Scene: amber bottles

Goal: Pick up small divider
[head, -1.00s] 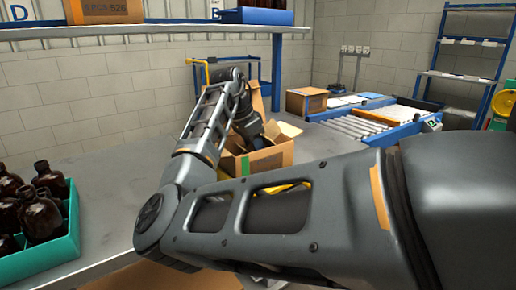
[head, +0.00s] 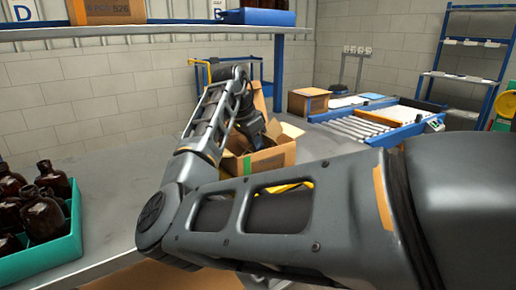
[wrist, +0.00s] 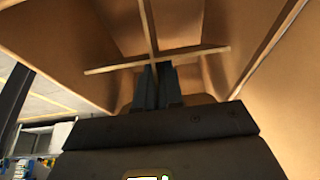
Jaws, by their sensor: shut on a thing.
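The small divider (wrist: 190,55) is a thin tan cardboard cross in the wrist view. It sits between the walls of an open cardboard box (head: 268,160). My gripper (wrist: 159,70) reaches into the box, its dark fingers close together at the middle of the cross, shut on the divider. The exact contact at the fingertips is hard to make out. In the head view my wrist is above the open box, and the box hides the fingertips and the divider.
A teal crate (head: 72,235) of amber bottles (head: 43,215) stands at the left of the grey table (head: 115,180). A closed carton (head: 308,101) and a roller conveyor (head: 365,125) are beyond the box on the right. A shelf (head: 150,35) spans the back above the table.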

